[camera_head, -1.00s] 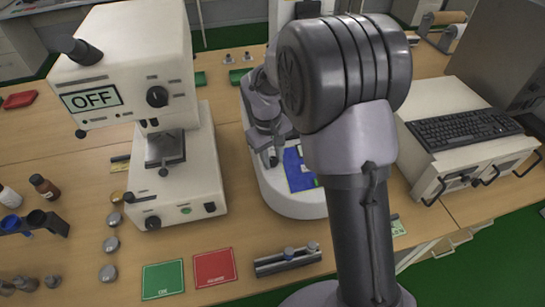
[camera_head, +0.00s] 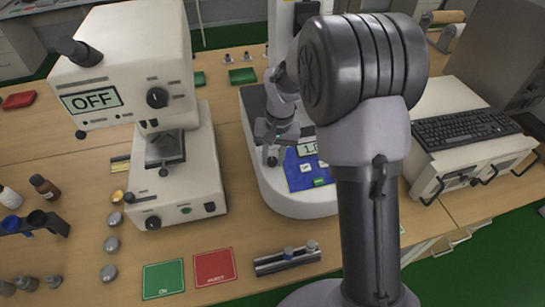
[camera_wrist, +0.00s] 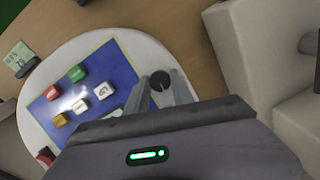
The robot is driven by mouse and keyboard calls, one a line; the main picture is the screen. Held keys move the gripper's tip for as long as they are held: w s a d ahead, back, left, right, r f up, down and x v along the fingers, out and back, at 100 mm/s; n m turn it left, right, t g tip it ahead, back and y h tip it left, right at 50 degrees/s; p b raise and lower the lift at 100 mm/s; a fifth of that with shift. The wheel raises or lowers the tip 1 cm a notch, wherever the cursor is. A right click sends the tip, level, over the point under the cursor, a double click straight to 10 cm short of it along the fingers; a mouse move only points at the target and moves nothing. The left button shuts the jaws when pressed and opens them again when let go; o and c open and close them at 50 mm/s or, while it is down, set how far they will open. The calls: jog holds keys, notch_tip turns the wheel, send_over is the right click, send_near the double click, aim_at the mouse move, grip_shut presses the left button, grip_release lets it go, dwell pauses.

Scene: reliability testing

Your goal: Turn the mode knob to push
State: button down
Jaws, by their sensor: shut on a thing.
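The black mode knob (camera_head: 272,161) stands at the left end of the blue control panel (camera_head: 300,178) on the rounded white base of a test machine. My gripper (camera_head: 270,150) comes down over it from above. In the wrist view the dark knob (camera_wrist: 160,81) sits between the two grey fingertips (camera_wrist: 158,92), and they are shut on it. The panel (camera_wrist: 85,95) bears several coloured buttons. The knob's pointer and mode markings cannot be read. A display (camera_head: 314,148) above the panel shows "1.0" with the rest hidden by my arm.
A white machine with an "OFF" display (camera_head: 91,98) stands to the left. A green card (camera_head: 163,279), a red card (camera_head: 215,267) and a metal fixture (camera_head: 287,258) lie in front. A keyboard (camera_head: 463,129) is at the right. Bare tabletop shows around the base.

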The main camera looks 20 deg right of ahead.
jog(key=shift+d+m+y+b, duration=0.1)
jog(key=shift+m+y+b, duration=0.4)
jog(key=shift+m, duration=1.6)
jog(key=shift+t, duration=0.3)
jog(key=c, duration=1.1)
grip_release()
jog(key=shift+r, duration=0.1)
jog(key=s+d+r+p, duration=0.1)
jog(key=d+r+p, duration=0.2)
jog(key=r, duration=1.4)
jog(key=p, duration=0.3)
jog(key=shift+s, duration=0.25)
jog(key=shift+d, duration=0.1)
